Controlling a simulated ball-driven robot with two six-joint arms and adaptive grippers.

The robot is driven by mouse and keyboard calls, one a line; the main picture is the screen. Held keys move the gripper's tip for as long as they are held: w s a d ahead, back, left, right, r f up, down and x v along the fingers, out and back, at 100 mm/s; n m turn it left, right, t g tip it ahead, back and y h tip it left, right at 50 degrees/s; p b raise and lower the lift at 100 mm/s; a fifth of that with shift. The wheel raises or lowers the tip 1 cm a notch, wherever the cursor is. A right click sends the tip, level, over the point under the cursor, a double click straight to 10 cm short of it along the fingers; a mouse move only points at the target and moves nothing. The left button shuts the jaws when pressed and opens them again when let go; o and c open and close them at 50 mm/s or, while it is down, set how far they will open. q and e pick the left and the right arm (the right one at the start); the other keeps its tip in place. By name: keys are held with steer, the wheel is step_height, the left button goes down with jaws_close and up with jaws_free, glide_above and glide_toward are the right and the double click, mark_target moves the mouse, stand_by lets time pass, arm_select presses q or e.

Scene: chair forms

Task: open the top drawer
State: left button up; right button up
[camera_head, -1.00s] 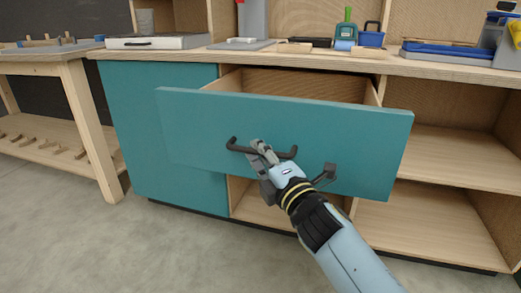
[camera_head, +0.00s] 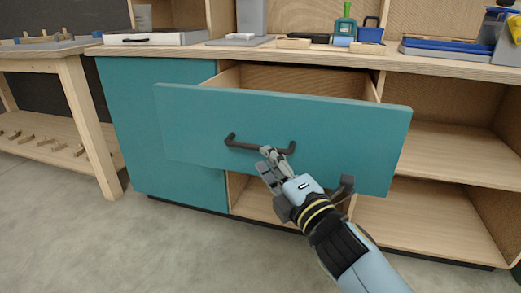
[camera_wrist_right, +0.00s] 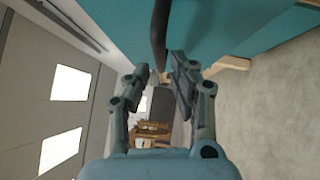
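The top drawer is pulled well out of the cabinet. Its teal front (camera_head: 330,130) tilts slightly in the head view, and its wooden inside (camera_head: 295,83) shows behind. A dark bar handle (camera_head: 243,145) is on the front. My right gripper (camera_head: 275,153) is just in front of and below the handle's right part. In the right wrist view the handle (camera_wrist_right: 159,30) lies beyond the fingertips, in line with the gap between them. The right gripper (camera_wrist_right: 161,68) is open there, with nothing between its fingers. My left gripper is not in view.
Open shelves (camera_head: 450,155) are at the right. A wooden table (camera_head: 75,110) stands at the left. The grey floor (camera_head: 150,250) in front is clear.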

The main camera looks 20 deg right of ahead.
steer(key=r+v, duration=0.1)
steer(key=v, duration=0.6)
steer(key=shift+f, duration=0.45)
steer(key=s+d+f+m+g+h+p, duration=0.1)
steer(key=s+d+f+m+g+p, duration=0.15)
steer(key=s+f, duration=0.55)
steer(key=s+d+f+m+g+h+p, duration=0.1)
steer(key=s+d+f+m+g+p, duration=0.2)
steer(key=f, duration=0.8)
steer(key=s+d+f+m+g+h+p, duration=0.1)
steer(key=s+d+f+m+g+p, duration=0.2)
steer(key=s+f, duration=0.55)
steer(key=s+d+f+m+g, duration=0.1)
steer(key=s+f+m+g, duration=0.2)
steer(key=s, duration=0.6)
steer(key=s+d+f+m+g+h, duration=0.1)
steer(key=s+f+m+g, duration=0.3)
steer(key=s, duration=0.6)
steer(key=s+d+f+m+g, duration=0.2)
steer(key=s+f+m, duration=0.3)
steer(key=s, duration=0.4)
steer(key=shift+d+m+g+h, duration=0.25)
steer(key=shift+m+g+h, duration=0.15)
steer(key=shift+m+g, duration=0.2)
steer(key=shift+s+f, duration=0.1)
